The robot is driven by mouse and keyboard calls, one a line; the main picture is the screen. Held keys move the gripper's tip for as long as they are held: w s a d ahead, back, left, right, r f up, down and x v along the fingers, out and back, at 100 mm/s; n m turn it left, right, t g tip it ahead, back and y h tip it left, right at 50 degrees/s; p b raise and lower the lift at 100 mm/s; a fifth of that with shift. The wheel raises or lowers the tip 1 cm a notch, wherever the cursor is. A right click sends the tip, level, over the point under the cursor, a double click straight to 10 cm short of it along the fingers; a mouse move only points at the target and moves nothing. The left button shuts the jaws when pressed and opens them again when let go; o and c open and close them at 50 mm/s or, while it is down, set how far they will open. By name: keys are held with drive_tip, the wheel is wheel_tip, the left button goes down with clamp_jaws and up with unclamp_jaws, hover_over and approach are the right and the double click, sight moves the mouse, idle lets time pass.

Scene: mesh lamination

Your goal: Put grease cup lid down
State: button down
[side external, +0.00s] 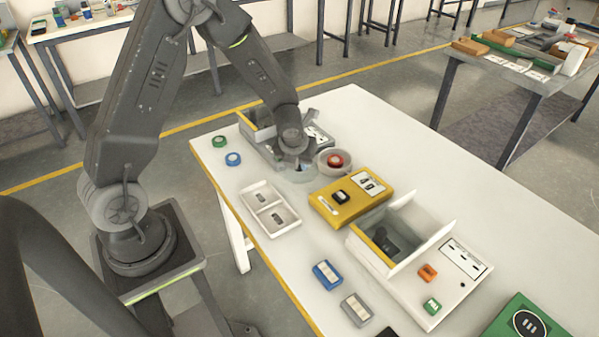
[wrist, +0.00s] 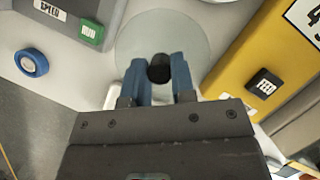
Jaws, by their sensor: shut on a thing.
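The grease cup lid is a translucent round disc (wrist: 195,35) with a black knob (wrist: 159,70) in the wrist view. My gripper (wrist: 160,72) is shut on this knob, with a blue finger on each side. In the side view my gripper (side external: 303,163) points down, and the pale lid (side external: 298,176) shows under it. Whether the lid touches the table cannot be told. The round grey grease cup (side external: 336,168) stands just right of the lid, uncovered, with red inside. The lid is beside the cup, not over it.
A yellow box (side external: 362,211) stands close in front of the cup. A grey machine (side external: 258,150) is behind my gripper. A white two-part tray (side external: 270,225), blue roll (side external: 233,159) and green roll (side external: 220,141) lie nearby. An open-lidded machine (side external: 450,290) stands at right.

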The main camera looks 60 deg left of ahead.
sight(299, 170)
drive_tip(key=shift+w+d+f, duration=0.1)
drive_tip(key=shift+f, duration=1.95)
drive_tip(key=c, duration=1)
unclamp_jaws()
drive_tip(key=shift+f, duration=0.15)
drive_tip(key=shift+o, duration=0.2)
drive_tip(key=s+d+r+n, duration=0.3)
drive_tip(key=s+r+n, duration=0.1)
drive_tip(key=r, duration=0.6)
drive_tip(key=s+d+r+n, duration=0.2)
drive_tip(key=s+r+n, duration=0.15)
drive_tip(key=r, duration=0.55)
drive_tip(key=s+d+r+n+t+h, duration=0.1)
drive_tip(key=s+d+r+n, duration=0.2)
drive_tip(key=n, duration=0.7)
drive_tip(key=s+d+r+n+t+h, duration=0.1)
drive_tip(key=s+d+r+n, duration=0.3)
drive_tip(key=s+r+n, duration=0.3)
drive_tip(key=s+n, duration=0.3)
drive_tip(key=n, duration=0.1)
drive_tip(key=shift+s+r+h, duration=0.15)
drive_tip(key=shift+s+h, duration=0.05)
drive_tip(key=shift+h, duration=0.2)
